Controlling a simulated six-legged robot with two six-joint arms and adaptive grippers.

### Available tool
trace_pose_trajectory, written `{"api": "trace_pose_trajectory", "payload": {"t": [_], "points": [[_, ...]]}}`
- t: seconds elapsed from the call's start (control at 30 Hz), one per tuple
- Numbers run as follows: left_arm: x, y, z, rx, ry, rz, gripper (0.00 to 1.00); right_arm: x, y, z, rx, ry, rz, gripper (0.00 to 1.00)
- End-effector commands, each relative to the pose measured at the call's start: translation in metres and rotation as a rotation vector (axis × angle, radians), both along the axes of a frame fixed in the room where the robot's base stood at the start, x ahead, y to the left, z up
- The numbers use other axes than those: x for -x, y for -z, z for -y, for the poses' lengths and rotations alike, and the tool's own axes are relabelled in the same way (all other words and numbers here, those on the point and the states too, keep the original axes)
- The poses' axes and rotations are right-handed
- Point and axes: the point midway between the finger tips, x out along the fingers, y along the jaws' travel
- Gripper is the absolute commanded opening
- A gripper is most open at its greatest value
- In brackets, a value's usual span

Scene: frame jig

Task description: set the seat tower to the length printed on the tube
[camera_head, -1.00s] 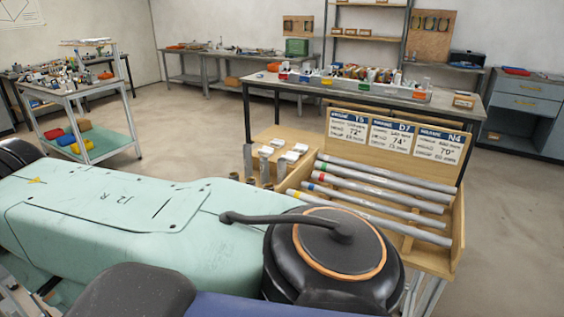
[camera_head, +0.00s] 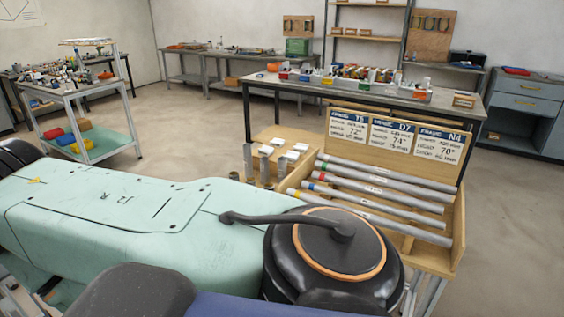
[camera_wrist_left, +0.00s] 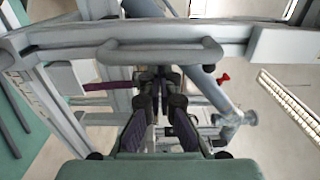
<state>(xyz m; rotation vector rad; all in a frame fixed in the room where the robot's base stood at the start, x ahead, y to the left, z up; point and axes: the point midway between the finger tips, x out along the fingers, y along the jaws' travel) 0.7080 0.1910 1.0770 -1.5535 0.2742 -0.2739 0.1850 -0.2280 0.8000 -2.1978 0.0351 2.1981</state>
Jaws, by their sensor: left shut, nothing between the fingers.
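In the left wrist view my left gripper (camera_wrist_left: 158,78) is shut and empty, its dark fingers together in front of the grey frame jig (camera_wrist_left: 75,42). A slanted grey tube (camera_wrist_left: 208,88) with a small red lever (camera_wrist_left: 223,78) stands just right of the fingers; I cannot tell whether it belongs to the seat tower. A pale strip with marks like a scale (camera_wrist_left: 290,104) lies at the right. In the head view several grey tubes (camera_head: 385,185) with coloured bands lie in a wooden rack (camera_head: 458,225). Their printing is too small to read. My right gripper is not in view.
Three cards headed T5, D7 and N4 (camera_head: 391,138) stand behind the tubes. Short upright cylinders and white blocks (camera_head: 283,157) sit left of them. A workbench (camera_head: 350,88) stands behind and a trolley (camera_head: 85,100) at the left, with clear floor between.

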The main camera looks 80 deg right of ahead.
Motion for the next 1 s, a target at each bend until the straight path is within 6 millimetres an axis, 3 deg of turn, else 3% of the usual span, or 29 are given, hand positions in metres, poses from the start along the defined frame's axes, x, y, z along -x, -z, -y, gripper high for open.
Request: {"api": "trace_pose_trajectory", "payload": {"t": [1.0], "points": [[-0.0032, -0.0002, -0.0087, 0.0, -0.001, 0.0, 0.0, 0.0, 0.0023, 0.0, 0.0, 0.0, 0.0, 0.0]]}}
